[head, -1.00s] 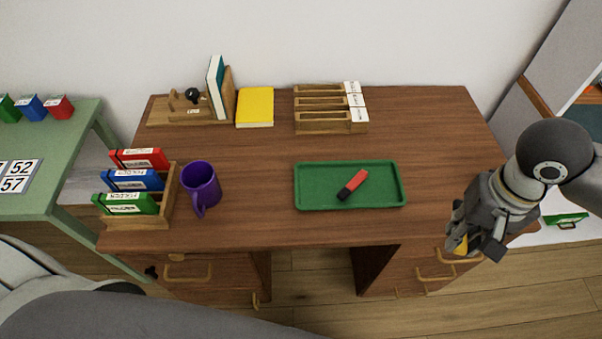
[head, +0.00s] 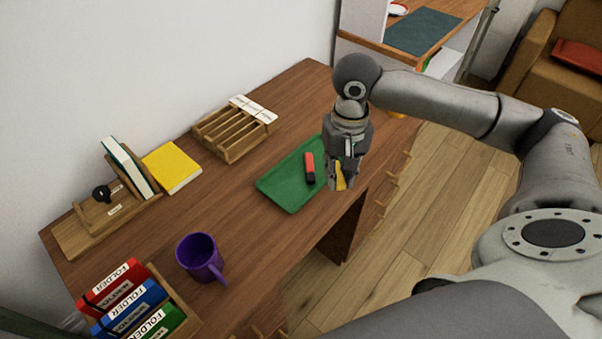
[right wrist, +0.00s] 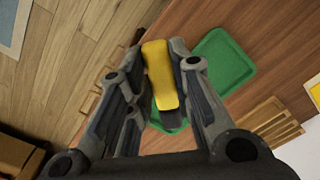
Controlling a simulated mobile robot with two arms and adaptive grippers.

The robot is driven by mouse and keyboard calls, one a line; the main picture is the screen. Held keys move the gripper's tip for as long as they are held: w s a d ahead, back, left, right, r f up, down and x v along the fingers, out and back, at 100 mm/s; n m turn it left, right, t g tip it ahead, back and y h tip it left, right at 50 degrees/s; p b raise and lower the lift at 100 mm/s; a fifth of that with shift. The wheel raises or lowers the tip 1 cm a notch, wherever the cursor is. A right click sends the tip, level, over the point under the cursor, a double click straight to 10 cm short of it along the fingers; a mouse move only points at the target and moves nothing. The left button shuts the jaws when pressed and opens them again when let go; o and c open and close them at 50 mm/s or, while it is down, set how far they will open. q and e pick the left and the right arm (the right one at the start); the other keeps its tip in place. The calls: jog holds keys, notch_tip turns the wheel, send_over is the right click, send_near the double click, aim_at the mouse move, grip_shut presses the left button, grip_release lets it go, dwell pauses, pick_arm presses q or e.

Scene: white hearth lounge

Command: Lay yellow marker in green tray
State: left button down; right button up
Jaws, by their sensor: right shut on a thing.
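My right gripper (head: 341,186) is shut on the yellow marker (head: 341,178) and holds it above the desk's front edge, at the near right side of the green tray (head: 280,193). In the right wrist view the yellow marker (right wrist: 158,72) sits between the fingers, with a dark end towards the palm. The tray (right wrist: 232,65) shows beyond and beside it there, partly hidden by the gripper. A red and black marker (head: 309,167) lies in the tray. My left gripper is out of view.
On the wooden desk (head: 235,213) stand a purple mug (head: 200,257), a rack of folders (head: 172,290), a yellow book (head: 172,167), a wooden slotted holder (head: 232,135) and a wooden stand with books (head: 95,215). The tray's left part is bare.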

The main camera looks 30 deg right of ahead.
jog(key=d+m, duration=0.1)
jog(key=d, duration=0.3)
send_over(297, 188)
jog(key=f, duration=0.9)
jog(key=shift+s+d, duration=0.35)
jog(key=shift+s, duration=0.05)
jog(key=shift+w+a+f, duration=0.3)
jog(key=shift+w+f, duration=0.1)
jog(key=shift+f, duration=1.8)
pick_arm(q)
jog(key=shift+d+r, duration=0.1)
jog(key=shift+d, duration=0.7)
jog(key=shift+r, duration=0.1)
pick_arm(e)
jog(key=shift+f, duration=0.1)
jog(key=o, duration=0.6)
jog(key=shift+c, duration=0.2)
